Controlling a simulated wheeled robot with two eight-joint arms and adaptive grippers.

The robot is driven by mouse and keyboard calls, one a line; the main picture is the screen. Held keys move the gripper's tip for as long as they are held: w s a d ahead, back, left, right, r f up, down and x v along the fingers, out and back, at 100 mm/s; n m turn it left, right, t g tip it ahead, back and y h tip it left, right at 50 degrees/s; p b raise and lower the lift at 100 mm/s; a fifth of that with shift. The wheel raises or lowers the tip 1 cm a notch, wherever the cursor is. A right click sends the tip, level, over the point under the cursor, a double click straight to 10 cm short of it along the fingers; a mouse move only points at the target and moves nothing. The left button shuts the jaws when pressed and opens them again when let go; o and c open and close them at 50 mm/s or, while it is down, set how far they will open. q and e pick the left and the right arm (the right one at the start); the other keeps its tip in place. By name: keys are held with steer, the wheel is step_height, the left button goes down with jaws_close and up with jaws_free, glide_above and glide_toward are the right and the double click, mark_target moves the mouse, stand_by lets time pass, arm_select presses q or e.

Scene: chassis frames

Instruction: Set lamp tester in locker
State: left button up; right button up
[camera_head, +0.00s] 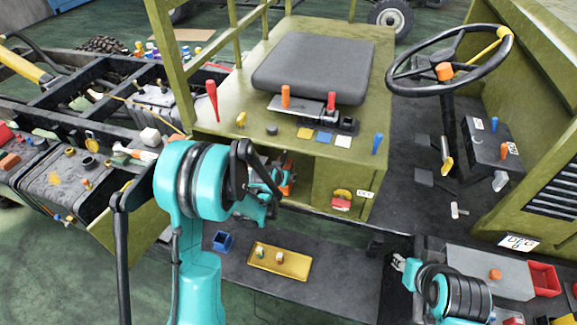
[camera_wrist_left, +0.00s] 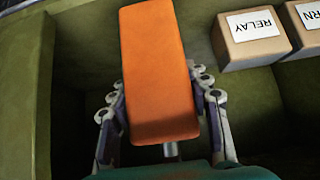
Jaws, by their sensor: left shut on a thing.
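My left gripper (camera_head: 277,184) reaches into the open locker (camera_head: 303,168), a green compartment under the seat. In the left wrist view, the gripper (camera_wrist_left: 160,88) is shut on an orange block-shaped thing, which I take for the lamp tester (camera_wrist_left: 158,70). It has a short metal stub at its near end. The locker's green wall (camera_wrist_left: 25,100) stands to its left. Whether the tester touches the locker floor I cannot tell. In the head view my left arm hides much of the opening. My right gripper (camera_head: 402,263) is at the lower right, small and partly hidden.
In the locker, a box labelled RELAY (camera_wrist_left: 250,38) and another labelled box (camera_wrist_left: 305,25) stand right of the tester.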

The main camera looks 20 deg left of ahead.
arm_select(q)
steer(key=shift+w+d, duration=0.1)
steer(key=shift+w, duration=1.1)
steer(key=w, duration=0.2)
steer(key=w+b, duration=0.1)
steer(key=shift+w+f, duration=0.2)
steer(key=shift+w, duration=0.2)
steer(key=shift+s+f, duration=0.1)
steer(key=shift+f, duration=0.5)
steer(key=shift+r, duration=0.1)
steer(key=shift+s, duration=0.1)
steer(key=shift+b, duration=0.35)
steer(key=o, duration=1.4)
